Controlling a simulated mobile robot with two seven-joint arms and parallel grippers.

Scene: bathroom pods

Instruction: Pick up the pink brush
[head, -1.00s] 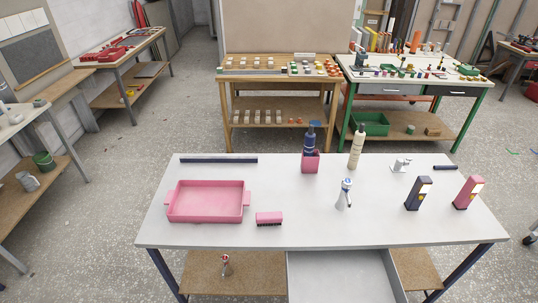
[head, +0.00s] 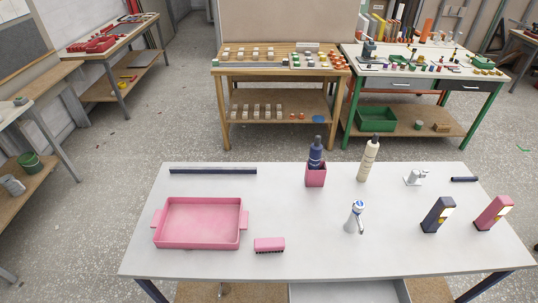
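The pink brush (head: 269,244) lies on the white table (head: 300,220) near its front edge, with dark bristles facing down. It sits just right of a pink tray (head: 198,223) with side handles and does not touch it. Neither of my grippers shows in the head view.
A pink cup with a dark bottle (head: 316,168), a cream bottle (head: 369,160), a silver faucet (head: 355,217) and two boxy upright items, navy (head: 438,214) and pink (head: 493,212), stand on the table. A dark bar (head: 213,171) lies at the back left. Space around the brush is clear.

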